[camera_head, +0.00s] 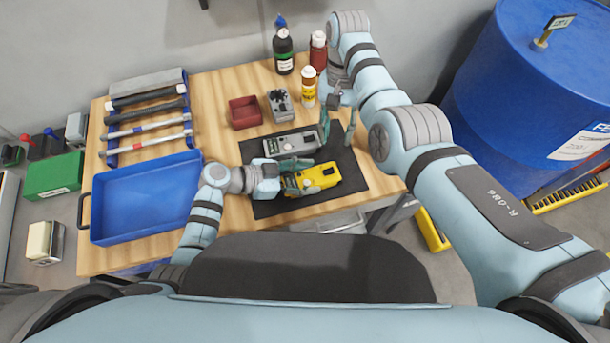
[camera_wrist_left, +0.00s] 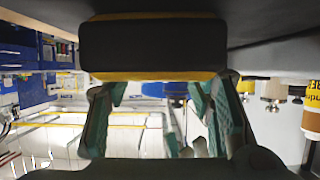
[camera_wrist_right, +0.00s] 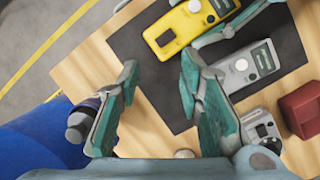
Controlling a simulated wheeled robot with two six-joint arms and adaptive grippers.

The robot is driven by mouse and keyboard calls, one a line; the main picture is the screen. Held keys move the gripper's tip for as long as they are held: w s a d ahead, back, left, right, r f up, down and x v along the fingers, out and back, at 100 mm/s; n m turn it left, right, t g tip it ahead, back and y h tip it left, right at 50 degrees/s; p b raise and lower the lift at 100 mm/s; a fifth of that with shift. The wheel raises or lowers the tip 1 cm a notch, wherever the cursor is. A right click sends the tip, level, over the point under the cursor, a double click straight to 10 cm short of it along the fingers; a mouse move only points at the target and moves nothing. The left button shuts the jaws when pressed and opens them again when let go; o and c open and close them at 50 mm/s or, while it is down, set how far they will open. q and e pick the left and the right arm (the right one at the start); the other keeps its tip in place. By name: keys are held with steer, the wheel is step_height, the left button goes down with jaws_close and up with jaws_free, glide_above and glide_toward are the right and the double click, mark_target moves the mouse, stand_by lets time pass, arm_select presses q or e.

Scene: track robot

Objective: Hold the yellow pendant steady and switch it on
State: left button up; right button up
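The yellow pendant (camera_head: 320,178) lies on the black mat (camera_head: 345,160). It also shows in the right wrist view (camera_wrist_right: 187,24). In the left wrist view, a dark yellow-edged block (camera_wrist_left: 152,45), apparently its near end, fills the top middle. My left gripper (camera_head: 288,177) is at the pendant's left end, fingers spread to about its width (camera_wrist_left: 160,95). I cannot tell whether they touch it. My right gripper (camera_head: 338,122) is open and empty, above the table near the mat's right edge; its fingers stand apart in its wrist view (camera_wrist_right: 160,68).
A grey pendant (camera_head: 291,142) lies just behind the yellow one. Behind are a grey control box (camera_head: 281,104), a red bin (camera_head: 244,112) and several bottles (camera_head: 308,87). A blue tray (camera_head: 145,200) is at left, a blue drum (camera_head: 530,90) at right.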

arm_select(q)
steer(key=c, duration=0.9)
steer(key=shift+c, duration=0.2)
arm_select(e)
steer(key=shift+f, duration=0.1)
steer(key=c, duration=0.3)
steer(key=shift+w+a+f+n+y, duration=0.15)
steer(key=shift+f+n+y, duration=0.15)
steer(key=shift+n+y, duration=0.15)
steer(key=c, duration=0.3)
steer(key=n+y, duration=0.1)
steer(key=f+n+t+y, duration=0.1)
steer(key=n, duration=0.1)
steer(key=f+n+y, duration=0.1)
steer(key=n, duration=0.1)
steer(key=shift+w+f+t, duration=0.2)
steer(key=shift+w+t, duration=0.1)
steer(key=shift+t, duration=0.1)
jaws_close()
arm_select(q)
steer(key=shift+s, duration=0.1)
arm_select(e)
steer(key=n+t+y, duration=0.3)
steer(key=n+y, duration=0.2)
steer(key=n, duration=0.8)
glide_above(336, 172)
steer(key=shift+f, duration=1.9)
